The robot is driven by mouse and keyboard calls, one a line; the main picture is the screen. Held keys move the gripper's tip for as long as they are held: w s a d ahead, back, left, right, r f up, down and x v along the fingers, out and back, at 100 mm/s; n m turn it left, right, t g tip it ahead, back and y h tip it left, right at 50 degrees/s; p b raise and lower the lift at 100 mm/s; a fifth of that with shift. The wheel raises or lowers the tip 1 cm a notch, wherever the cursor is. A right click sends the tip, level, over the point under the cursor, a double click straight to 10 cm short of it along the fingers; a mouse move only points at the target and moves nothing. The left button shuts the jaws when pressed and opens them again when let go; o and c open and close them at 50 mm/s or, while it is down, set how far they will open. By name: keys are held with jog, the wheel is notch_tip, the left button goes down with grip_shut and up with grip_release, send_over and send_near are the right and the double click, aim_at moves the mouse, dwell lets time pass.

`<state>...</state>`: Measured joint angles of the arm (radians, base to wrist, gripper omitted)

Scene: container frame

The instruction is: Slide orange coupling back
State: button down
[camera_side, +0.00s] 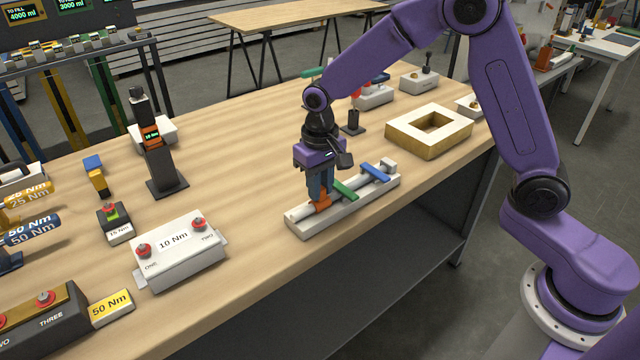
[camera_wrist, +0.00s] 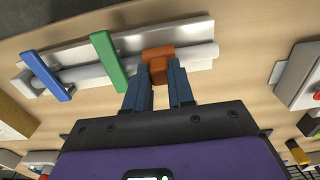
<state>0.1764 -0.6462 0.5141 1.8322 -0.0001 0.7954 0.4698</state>
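The orange coupling (camera_side: 321,201) sits around the white rod near the left end of the white rail fixture (camera_side: 301,227). My gripper (camera_side: 320,194) points down at it. In the wrist view the coupling (camera_wrist: 159,58) lies at the tips of my two blue fingers (camera_wrist: 161,84), which stand apart with one on each side of its lower part. Whether they touch it I cannot tell. A green coupling handle (camera_side: 345,190) and a blue one (camera_side: 375,172) are on the same rod, to the right in the side view. The wrist view shows the green (camera_wrist: 108,62) and blue (camera_wrist: 46,75) ones left of the orange.
A white box marked 10 Nm (camera_side: 178,252) stands left of the fixture. A cream block with a square opening (camera_side: 430,127) stands at the back right. The table's front edge runs close to the fixture. The tabletop behind the fixture is mostly clear.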

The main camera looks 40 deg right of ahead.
jog(key=shift+a, duration=2.7)
jog(key=c, duration=1)
grip_release()
jog(key=shift+a, duration=0.1)
jog(key=shift+o, duration=0.2)
jog(key=shift+r, duration=0.25)
notch_tip(320, 180, up, 17)
jog(key=shift+s, duration=0.1)
